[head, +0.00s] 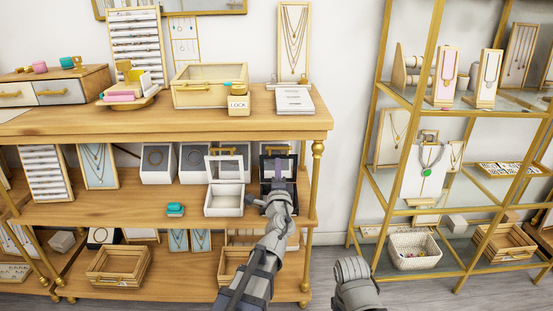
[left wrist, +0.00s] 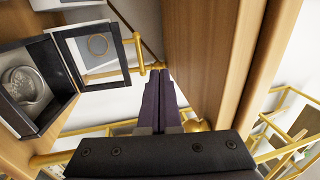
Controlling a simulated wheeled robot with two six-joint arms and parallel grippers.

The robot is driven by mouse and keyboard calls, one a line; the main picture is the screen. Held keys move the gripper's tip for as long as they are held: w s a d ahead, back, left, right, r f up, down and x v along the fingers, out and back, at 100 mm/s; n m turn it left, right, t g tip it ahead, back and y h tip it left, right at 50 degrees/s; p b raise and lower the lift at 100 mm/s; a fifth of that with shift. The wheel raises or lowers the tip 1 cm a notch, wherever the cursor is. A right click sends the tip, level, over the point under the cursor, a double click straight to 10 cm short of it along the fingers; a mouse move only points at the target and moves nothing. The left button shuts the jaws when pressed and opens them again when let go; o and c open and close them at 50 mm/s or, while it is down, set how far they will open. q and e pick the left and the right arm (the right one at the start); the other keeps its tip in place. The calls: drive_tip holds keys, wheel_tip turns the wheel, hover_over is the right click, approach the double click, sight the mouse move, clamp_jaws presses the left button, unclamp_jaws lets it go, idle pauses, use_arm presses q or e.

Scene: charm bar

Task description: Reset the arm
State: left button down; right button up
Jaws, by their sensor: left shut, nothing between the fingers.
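My left arm reaches up from the bottom of the head view, and its gripper (head: 278,176) is at the middle shelf, in front of an open black box (head: 265,188). The gripper hides part of that box. In the left wrist view the two dark fingers (left wrist: 169,106) lie together with nothing between them. There the open black box (left wrist: 58,112) is to their left, apart from them, with a silver round piece (left wrist: 26,88) inside. A grey part of my right arm shows at the bottom of the head view, but its gripper does not.
An open white box (head: 224,201) stands left of the black box. The wooden tabletop (head: 200,127) is above the gripper, with a shelf post (head: 317,165) to its right. A gold-framed glass rack (head: 460,105) stands at right. Floor shows between the two units.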

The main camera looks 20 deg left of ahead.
use_arm(q)
drive_tip(key=shift+s+d+r, duration=0.1)
drive_tip(key=shift+s+d, duration=0.15)
drive_tip(key=shift+s, duration=0.5)
drive_tip(key=shift+s+d+r, duration=0.1)
drive_tip(key=shift+s+d, duration=0.1)
drive_tip(key=shift+s, duration=0.55)
